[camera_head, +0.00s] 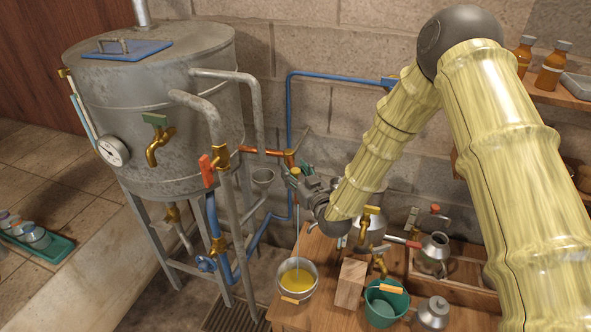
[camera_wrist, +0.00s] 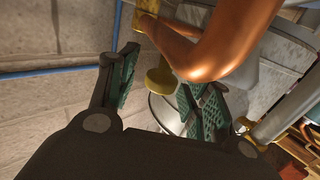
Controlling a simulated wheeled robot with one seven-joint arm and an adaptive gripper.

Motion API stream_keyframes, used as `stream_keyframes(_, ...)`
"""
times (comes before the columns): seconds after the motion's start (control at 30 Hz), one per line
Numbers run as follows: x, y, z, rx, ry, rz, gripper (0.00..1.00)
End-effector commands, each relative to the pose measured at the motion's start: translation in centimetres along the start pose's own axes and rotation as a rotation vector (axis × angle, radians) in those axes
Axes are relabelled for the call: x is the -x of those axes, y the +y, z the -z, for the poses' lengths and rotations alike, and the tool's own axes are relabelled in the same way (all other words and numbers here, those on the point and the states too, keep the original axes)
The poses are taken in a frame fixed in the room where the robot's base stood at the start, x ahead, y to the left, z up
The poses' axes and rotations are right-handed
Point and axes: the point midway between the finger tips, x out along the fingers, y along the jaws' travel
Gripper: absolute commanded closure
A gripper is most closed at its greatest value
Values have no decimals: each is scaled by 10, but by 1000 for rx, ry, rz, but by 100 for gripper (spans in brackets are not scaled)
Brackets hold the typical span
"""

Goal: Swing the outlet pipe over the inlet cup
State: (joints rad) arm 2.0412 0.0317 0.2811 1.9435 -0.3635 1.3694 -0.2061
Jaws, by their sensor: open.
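A copper-coloured pipe (camera_wrist: 222,45), which looks like the outlet pipe, curves close in front of my gripper in the wrist view, with brass parts at its end. In the head view, a copper pipe (camera_head: 288,156) shows by the wall beside my gripper (camera_head: 303,176).
The metal still tank (camera_head: 155,95) stands at left with pipes and valves. A thin stream seems to fall into a bowl of yellow liquid (camera_head: 312,290) on the wooden bench (camera_head: 290,318). A wooden block (camera_head: 350,284), green bucket (camera_head: 386,305) and metal pots crowd the bench below my arm.

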Motion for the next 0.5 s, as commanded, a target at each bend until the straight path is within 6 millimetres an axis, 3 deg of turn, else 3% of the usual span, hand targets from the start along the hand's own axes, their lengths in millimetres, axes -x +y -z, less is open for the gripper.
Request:
stream_keyframes(0.33, -3, 0, -1, 0, -1, 0, 51)
stream_keyframes(0.5, -3, 0, 0, 0, -1, 0, 82)
